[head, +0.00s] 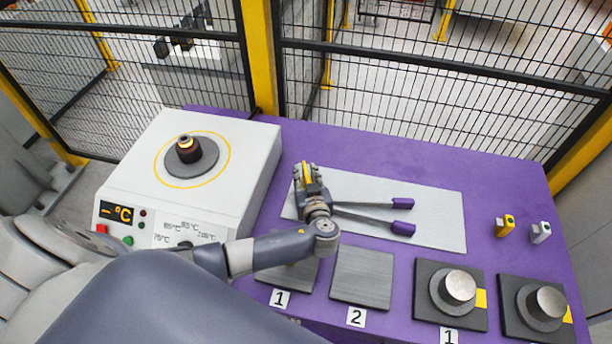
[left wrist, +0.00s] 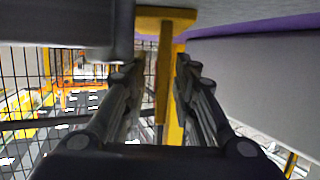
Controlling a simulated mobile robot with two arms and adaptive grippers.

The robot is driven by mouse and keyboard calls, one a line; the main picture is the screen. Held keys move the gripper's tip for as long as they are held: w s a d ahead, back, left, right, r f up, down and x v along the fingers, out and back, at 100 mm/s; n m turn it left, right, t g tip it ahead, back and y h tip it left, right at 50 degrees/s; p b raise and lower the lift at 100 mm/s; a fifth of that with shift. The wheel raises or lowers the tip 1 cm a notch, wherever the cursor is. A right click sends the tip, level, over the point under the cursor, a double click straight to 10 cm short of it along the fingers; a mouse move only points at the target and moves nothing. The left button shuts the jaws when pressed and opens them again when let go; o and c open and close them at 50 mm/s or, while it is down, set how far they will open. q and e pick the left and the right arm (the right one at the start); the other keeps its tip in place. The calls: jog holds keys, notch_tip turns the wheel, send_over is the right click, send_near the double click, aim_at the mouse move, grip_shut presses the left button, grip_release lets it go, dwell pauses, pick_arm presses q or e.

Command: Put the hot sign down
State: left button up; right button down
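My left gripper (head: 305,168) is over the left end of the grey plate (head: 440,215), close beside the white heater. A yellow piece, which I take to be the hot sign (head: 307,174), shows between its fingers. In the left wrist view the hot sign (left wrist: 165,70) is a narrow yellow upright with a wider yellow part at the top of the picture. The left gripper's fingers (left wrist: 160,75) stand close on both sides of it and appear shut on it. The wider part is near a grey surface; I cannot tell whether they touch. My right gripper is out of view.
The heater (head: 205,160) with a dark ringed part (head: 188,150) on top stands left. Numbered pads, metal cylinders (head: 458,287), and small yellow (head: 505,226) and white (head: 540,232) items are on the purple table (head: 385,150). Fencing stands behind.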

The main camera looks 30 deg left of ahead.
pick_arm(q)
jog(key=shift+r, duration=0.3)
jog(key=p+v, duration=0.3)
jog(key=v, duration=0.8)
jog(key=shift+f, duration=0.15)
jog(key=shift+s+d, duration=0.25)
jog(key=shift+s, duration=0.15)
